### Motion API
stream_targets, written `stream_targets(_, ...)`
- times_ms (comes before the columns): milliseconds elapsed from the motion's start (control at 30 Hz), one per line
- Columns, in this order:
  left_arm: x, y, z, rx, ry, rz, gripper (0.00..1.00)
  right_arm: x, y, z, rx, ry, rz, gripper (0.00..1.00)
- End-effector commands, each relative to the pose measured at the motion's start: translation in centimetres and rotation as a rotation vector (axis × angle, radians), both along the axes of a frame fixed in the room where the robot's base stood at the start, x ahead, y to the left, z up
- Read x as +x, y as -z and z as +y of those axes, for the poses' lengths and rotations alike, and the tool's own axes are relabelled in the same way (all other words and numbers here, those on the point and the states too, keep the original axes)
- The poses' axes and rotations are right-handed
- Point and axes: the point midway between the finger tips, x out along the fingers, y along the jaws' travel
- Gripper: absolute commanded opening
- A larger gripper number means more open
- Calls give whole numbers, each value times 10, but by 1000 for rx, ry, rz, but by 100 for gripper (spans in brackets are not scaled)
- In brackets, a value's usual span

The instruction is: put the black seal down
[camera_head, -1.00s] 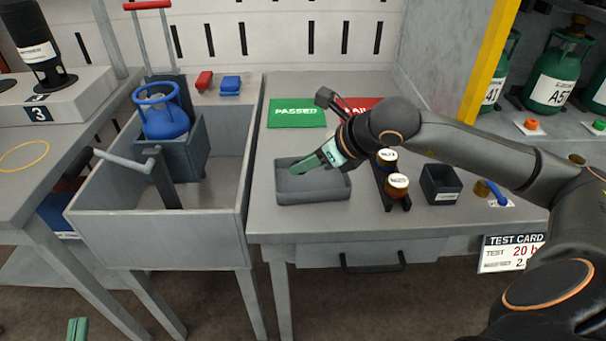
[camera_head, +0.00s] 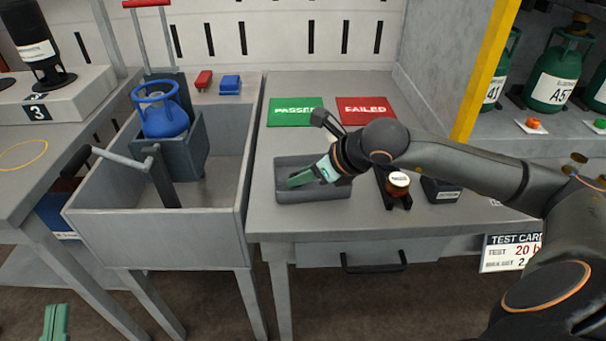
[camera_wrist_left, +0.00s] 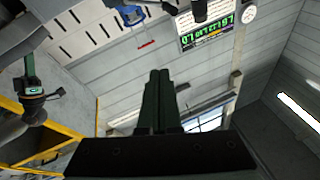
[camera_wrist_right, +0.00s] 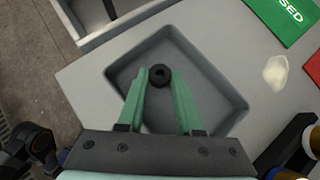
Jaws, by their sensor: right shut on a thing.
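The black seal (camera_wrist_right: 160,76) is a small dark ring, seen in the right wrist view between the green fingertips of my right gripper (camera_wrist_right: 160,82). The gripper is shut on it. In the head view my right gripper (camera_head: 300,180) reaches down into the grey tray (camera_head: 316,194) on the bench, and the seal itself cannot be made out. Whether the seal touches the tray floor I cannot tell. My left gripper (camera_head: 55,322) is low at the bottom left of the head view, away from the bench. Its fingers (camera_wrist_left: 160,77) are together and empty.
Behind the tray lie a green PASSED mat (camera_head: 295,111) and a red FAILED mat (camera_head: 366,111). A rack with a brown bottle (camera_head: 398,184) and a black box (camera_head: 442,191) stand to the right. A deep grey bin (camera_head: 160,226) with a blue cylinder (camera_head: 163,117) adjoins on the left.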

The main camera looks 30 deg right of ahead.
Motion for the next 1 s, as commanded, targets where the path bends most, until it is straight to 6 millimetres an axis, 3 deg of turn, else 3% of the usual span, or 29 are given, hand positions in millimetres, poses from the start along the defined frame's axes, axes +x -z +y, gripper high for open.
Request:
stream_targets(367, -4, -13, -1, -4, 7, -52, 0, 0, 1, 0, 0, 0, -1, 0)
stream_targets(400, -4, -15, -1, -4, 9, -60, 0, 0, 1, 0, 0, 0, -1, 35)
stream_targets(633, -4, -16, -1, -3, 9, -62, 0, 0, 1, 0, 0, 0, 0, 61)
stream_targets(1000, -3, -14, -1, -1, 8, -49, 0, 0, 0, 0, 0, 0, 0, 64)
